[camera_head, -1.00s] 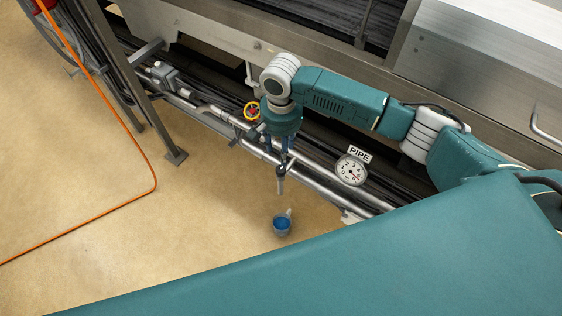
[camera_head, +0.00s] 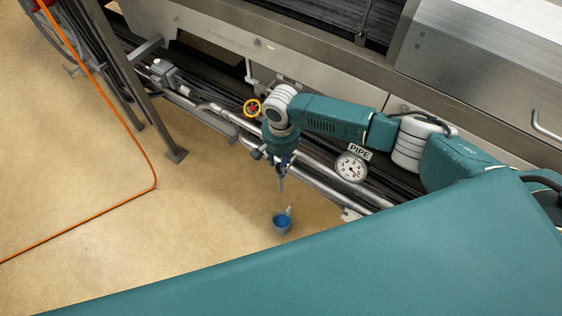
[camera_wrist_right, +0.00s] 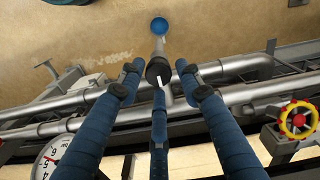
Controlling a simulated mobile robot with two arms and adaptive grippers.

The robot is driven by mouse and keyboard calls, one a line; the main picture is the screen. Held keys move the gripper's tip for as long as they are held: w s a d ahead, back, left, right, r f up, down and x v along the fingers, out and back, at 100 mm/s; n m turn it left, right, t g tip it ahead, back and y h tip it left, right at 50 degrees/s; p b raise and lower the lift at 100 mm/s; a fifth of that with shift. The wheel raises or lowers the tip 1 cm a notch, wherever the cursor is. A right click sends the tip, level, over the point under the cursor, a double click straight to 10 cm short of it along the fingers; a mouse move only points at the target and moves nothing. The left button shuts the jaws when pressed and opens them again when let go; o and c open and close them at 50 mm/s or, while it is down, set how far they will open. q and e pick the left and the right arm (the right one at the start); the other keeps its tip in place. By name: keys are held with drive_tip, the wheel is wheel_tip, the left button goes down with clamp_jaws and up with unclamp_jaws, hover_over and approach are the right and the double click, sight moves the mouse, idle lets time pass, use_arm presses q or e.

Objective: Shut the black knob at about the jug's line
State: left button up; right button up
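The black knob (camera_wrist_right: 158,70), with a white mark on it, sits on a small branch of the pipe in the right wrist view. My right gripper (camera_wrist_right: 159,72) has its blue fingers spread around the knob, with small gaps visible at the sides; contact of the lower finger cannot be told. In the head view my right gripper (camera_head: 281,160) hides most of the knob. The jug (camera_head: 282,223), with blue contents, stands on the floor below the outlet; it also shows in the wrist view (camera_wrist_right: 159,26). Its line is too small to see. My left gripper is out of view.
Metal pipes (camera_head: 322,186) run beside the gripper. An orange hose (camera_head: 156,180) lies on the open floor at left.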

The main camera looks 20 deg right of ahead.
drive_tip(key=c, duration=0.6)
drive_tip(key=shift+w+r+p, duration=0.1)
drive_tip(key=shift+r+p, duration=0.15)
drive_tip(key=shift+p, duration=0.1)
clamp_jaws()
drive_tip(key=n+p, duration=0.1)
drive_tip(key=p, duration=0.4)
drive_tip(key=shift+a+r+n, duration=0.1)
drive_tip(key=shift+r+n, duration=0.15)
drive_tip(key=shift+n, duration=0.15)
drive_tip(key=shift+w+f+n, duration=0.1)
drive_tip(key=shift+f+n, duration=0.1)
drive_tip(key=shift+n, duration=0.4)
drive_tip(key=shift+w+n+p, duration=0.15)
drive_tip(key=shift+n+p, duration=0.4)
drive_tip(key=shift+n, duration=0.65)
drive_tip(key=o, duration=1.1)
unclamp_jaws()
drive_tip(key=shift+f, duration=0.1)
drive_tip(key=shift+c, duration=0.2)
drive_tip(key=shift+f, duration=0.15)
